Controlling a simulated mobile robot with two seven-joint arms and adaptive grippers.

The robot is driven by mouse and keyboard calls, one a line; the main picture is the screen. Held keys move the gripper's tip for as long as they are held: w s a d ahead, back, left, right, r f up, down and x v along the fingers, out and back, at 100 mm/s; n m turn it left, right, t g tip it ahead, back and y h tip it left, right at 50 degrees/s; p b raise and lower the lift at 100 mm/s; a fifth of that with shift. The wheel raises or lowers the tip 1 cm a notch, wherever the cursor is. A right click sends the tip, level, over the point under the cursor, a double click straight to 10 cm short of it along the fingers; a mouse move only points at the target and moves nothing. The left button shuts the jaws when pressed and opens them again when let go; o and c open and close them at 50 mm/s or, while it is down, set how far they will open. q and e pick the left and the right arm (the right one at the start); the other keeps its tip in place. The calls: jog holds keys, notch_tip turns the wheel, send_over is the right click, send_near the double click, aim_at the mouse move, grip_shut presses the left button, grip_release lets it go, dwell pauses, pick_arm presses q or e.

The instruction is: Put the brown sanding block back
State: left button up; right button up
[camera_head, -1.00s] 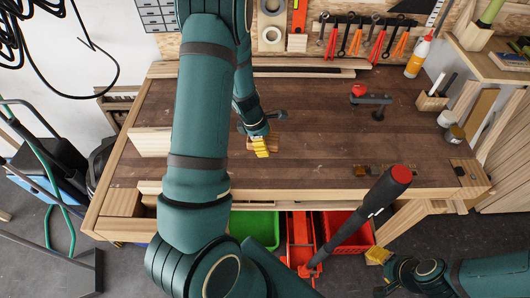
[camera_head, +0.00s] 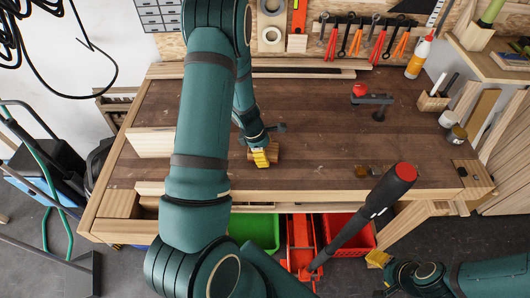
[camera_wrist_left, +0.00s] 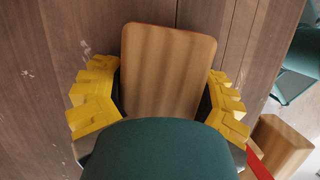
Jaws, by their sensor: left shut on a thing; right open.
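My left gripper (camera_head: 262,158) is over the middle of the workbench, its yellow fingers pointing down. In the left wrist view the gripper (camera_wrist_left: 160,100) is shut on a flat brown block (camera_wrist_left: 168,68) with rounded corners, one finger on each side. The block's near end is hidden by my gripper. In the head view the brown block (camera_head: 273,149) shows partly behind the fingers; whether it touches the bench top I cannot tell. My right gripper (camera_head: 379,258) is open at the lower right, in front of the bench and away from the block.
The workbench (camera_head: 310,120) is largely clear around the gripper. A wooden block (camera_wrist_left: 282,147) shows at the wrist view's lower right. A clamp-like tool (camera_head: 372,100) lies further back.

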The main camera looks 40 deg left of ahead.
pick_arm(q)
jog(key=shift+f, duration=0.15)
jog(key=o, duration=1.3)
jog(key=shift+r+p, duration=0.45)
jog(key=shift+r, duration=0.1)
jog(key=p+v, duration=0.2)
jog(key=v, duration=1.1)
jog(key=shift+s+a+p, duration=0.3)
jog(key=shift+a+p, duration=0.05)
jog(key=shift+a, duration=0.15)
